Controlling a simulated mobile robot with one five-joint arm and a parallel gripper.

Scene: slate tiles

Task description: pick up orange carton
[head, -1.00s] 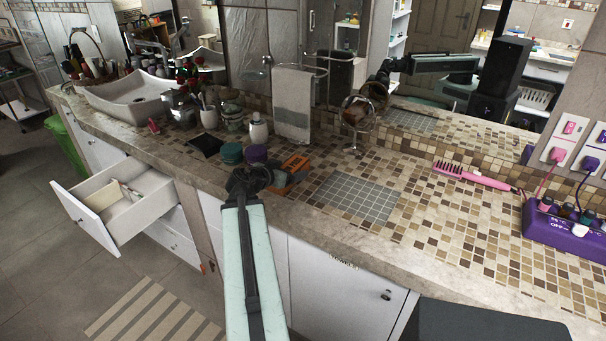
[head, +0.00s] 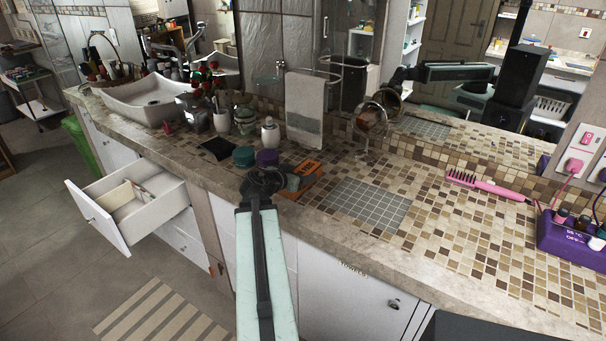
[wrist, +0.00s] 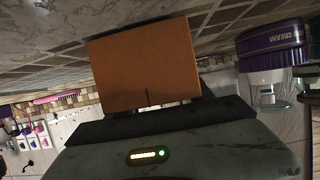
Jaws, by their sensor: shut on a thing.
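The orange carton (wrist: 143,65) fills the middle of the wrist view, its plain orange face just beyond the jaws of my gripper (wrist: 150,118). My gripper is shut on the carton. In the head view the carton (head: 309,172) shows behind and right of my gripper (head: 264,180), near the counter's front edge. My gripper hides part of it there. I cannot tell whether it is clear of the counter.
A purple-lidded cream jar (wrist: 272,42) stands close beside the carton, with a teal-lidded jar (head: 243,156) to its left. A grey grid mat (head: 365,205) lies to the right. A pink brush (head: 485,185) and purple power box (head: 570,238) are farther right. An open drawer (head: 135,205) juts out left.

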